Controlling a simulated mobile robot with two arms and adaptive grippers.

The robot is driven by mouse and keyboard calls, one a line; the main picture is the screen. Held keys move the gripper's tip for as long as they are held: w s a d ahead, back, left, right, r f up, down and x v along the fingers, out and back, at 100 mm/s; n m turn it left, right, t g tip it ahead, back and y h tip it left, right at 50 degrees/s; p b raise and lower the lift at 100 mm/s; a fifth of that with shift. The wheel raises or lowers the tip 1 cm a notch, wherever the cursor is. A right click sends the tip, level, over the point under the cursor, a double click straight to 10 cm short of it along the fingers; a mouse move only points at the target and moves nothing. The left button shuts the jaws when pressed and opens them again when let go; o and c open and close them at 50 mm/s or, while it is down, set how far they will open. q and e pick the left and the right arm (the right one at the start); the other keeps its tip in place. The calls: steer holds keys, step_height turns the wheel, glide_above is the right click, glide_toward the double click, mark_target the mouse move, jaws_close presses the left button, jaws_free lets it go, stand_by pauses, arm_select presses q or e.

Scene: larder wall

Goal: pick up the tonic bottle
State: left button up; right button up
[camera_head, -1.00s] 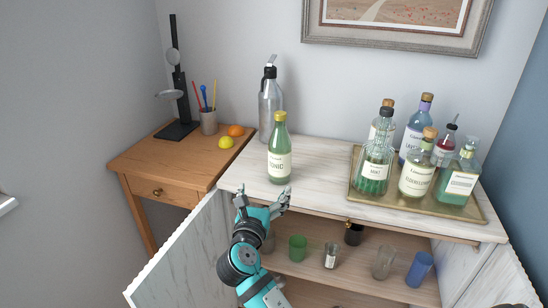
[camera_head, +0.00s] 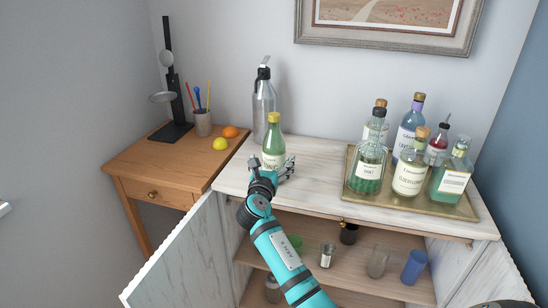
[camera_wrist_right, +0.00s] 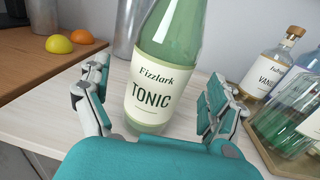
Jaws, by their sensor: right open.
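The tonic bottle (camera_head: 273,136) is green with a yellow cap and stands upright on the whitewashed cabinet top. Its label fills the middle of the right wrist view (camera_wrist_right: 152,92), reading "Fizzlark TONIC". My right gripper (camera_head: 272,166) is open in front of the bottle, hiding its lower part in the head view. In the right wrist view the two fingers (camera_wrist_right: 158,100) are spread, one to each side of the bottle. Gaps show between the fingers and the glass. My left gripper is not in view.
A silver siphon (camera_head: 264,105) stands just behind the bottle. A brass tray (camera_head: 408,203) with several bottles is to the right. A lemon (camera_head: 220,144) and an orange (camera_head: 230,132) lie on the wooden desk. Cabinet doors are open below, with cups on the shelf.

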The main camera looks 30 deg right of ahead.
mark_target(274, 155)
steer(key=x, duration=0.3)
steer(key=shift+d+f, duration=0.1)
steer(key=shift+d, duration=0.05)
steer(key=shift+c, duration=0.3)
steer(key=c, duration=1.6)
steer(key=shift+c, duration=0.7)
